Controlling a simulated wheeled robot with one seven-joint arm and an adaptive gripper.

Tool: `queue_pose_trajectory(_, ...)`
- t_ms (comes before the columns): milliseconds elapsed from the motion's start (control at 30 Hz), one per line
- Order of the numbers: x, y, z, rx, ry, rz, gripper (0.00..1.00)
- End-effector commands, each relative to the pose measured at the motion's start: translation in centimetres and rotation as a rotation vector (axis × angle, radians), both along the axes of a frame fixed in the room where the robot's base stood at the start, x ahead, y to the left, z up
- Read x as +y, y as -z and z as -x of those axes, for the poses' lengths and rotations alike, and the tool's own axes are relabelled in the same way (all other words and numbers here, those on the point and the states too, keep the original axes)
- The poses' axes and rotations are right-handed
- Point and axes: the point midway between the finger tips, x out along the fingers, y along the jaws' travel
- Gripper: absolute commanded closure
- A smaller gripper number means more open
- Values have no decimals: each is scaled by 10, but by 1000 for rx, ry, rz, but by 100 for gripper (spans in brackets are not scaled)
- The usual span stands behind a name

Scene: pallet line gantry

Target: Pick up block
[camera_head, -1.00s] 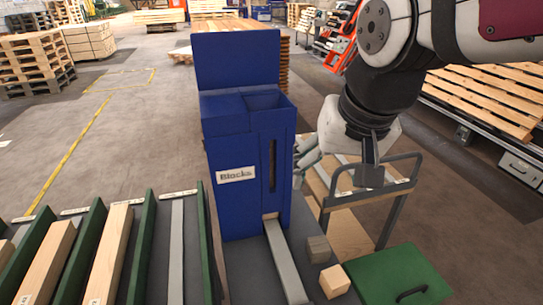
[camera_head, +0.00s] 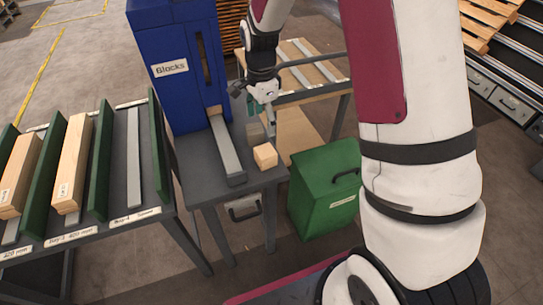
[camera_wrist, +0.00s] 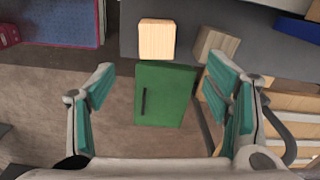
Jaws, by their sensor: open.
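A light wooden block (camera_head: 265,157) sits near the right front edge of the dark table, and it also shows in the wrist view (camera_wrist: 157,39). A greyer, darker wooden block (camera_head: 255,133) stands just behind it, and it shows to its right in the wrist view (camera_wrist: 215,45). My gripper (camera_head: 256,116) hangs above and close to the two blocks. In the wrist view its teal-padded fingers (camera_wrist: 160,85) are spread wide with nothing between them. The light block lies beyond the fingertips, between their lines.
The blue dispenser labelled Blocks (camera_head: 175,95) stands behind, with a grey chute (camera_head: 226,150) running forward. A green lidded bin (camera_head: 325,190) stands right of the table. A cart (camera_head: 300,75) is behind my gripper. A rack with green dividers (camera_head: 105,160) holds boards at left.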

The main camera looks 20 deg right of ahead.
Motion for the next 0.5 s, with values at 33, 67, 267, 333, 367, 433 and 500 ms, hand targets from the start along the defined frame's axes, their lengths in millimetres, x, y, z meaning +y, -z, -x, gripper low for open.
queue_pose_trajectory(33, 0, 6, -2, 5, 15, 0, 28)
queue_pose_trajectory(67, 0, 9, -2, 7, 22, 0, 28)
queue_pose_trajectory(267, 0, 33, -2, 13, 32, -1, 28)
queue_pose_trajectory(333, 0, 47, -1, 13, 33, -1, 28)
queue_pose_trajectory(367, 0, 53, -1, 14, 32, 0, 28)
queue_pose_trajectory(433, 0, 66, -1, 14, 30, 0, 28)
queue_pose_trajectory(500, 0, 77, -1, 12, 31, -1, 28)
